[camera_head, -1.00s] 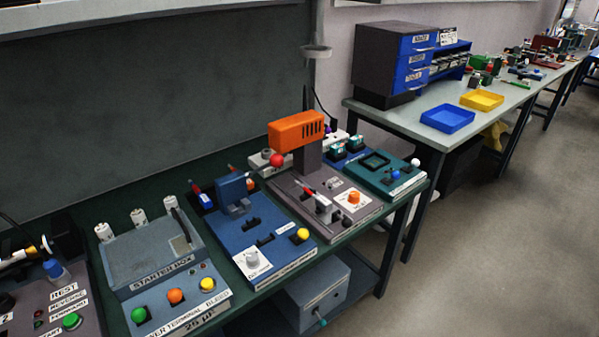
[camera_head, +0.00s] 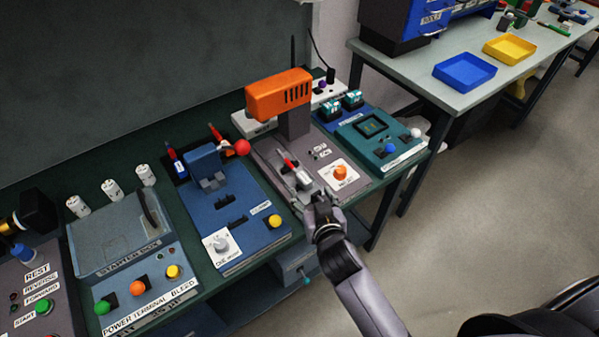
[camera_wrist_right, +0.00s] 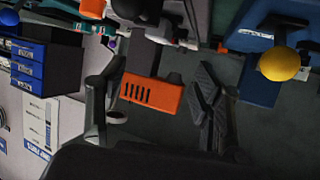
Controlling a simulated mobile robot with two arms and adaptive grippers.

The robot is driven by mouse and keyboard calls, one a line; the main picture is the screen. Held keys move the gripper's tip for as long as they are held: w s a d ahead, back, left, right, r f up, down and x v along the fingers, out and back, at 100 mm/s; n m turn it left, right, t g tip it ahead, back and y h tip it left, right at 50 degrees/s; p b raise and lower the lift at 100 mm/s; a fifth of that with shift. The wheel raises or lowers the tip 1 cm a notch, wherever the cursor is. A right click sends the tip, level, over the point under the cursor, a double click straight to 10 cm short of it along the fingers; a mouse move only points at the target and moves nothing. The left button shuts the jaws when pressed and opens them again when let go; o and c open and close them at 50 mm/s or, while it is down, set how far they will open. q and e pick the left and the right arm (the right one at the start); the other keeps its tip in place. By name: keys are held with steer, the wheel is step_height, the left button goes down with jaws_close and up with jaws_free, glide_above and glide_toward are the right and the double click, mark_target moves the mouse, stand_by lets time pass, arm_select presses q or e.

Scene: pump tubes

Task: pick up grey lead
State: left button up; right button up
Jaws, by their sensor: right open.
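I cannot make out for sure which thing is the grey lead. A light grey piece with a red part (camera_head: 296,170) lies on the grey panel of the orange-headed unit (camera_head: 278,95). My right gripper (camera_head: 318,205) is over the front edge of that panel, close to the light grey piece and left of and below the orange knob (camera_head: 341,172). In the right wrist view the two fingers of my right gripper (camera_wrist_right: 158,78) are spread apart with nothing held, and the orange head (camera_wrist_right: 152,95) shows between them. My left gripper is not in view.
Left of it stand a blue unit (camera_head: 225,215) with a yellow knob and a grey starter box (camera_head: 118,238). A teal unit (camera_head: 375,137) is to the right. Beyond is a table with blue (camera_head: 464,72) and yellow (camera_head: 510,48) trays.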

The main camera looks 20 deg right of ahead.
glide_toward(303, 174)
steer(key=x, duration=0.2)
steer(key=shift+w+f+p, duration=0.1)
steer(key=shift+w+p, duration=0.2)
steer(key=shift+w+f, duration=0.2)
steer(key=shift+w, duration=0.45)
steer(key=p+x, duration=0.1)
steer(key=x, duration=0.2)
steer(key=shift+w+d+f, duration=0.1)
steer(key=shift+w+f, duration=0.1)
steer(key=shift+w, duration=0.15)
steer(key=shift+w+f, duration=0.3)
steer(key=shift+w, duration=0.25)
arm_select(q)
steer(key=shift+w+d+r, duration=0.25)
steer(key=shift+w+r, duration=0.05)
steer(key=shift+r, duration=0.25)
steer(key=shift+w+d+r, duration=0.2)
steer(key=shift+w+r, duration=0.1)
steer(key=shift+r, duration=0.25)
arm_select(e)
steer(key=shift+c, duration=0.7)
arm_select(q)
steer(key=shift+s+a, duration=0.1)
arm_select(e)
steer(key=shift+s, duration=0.1)
jaws_close()
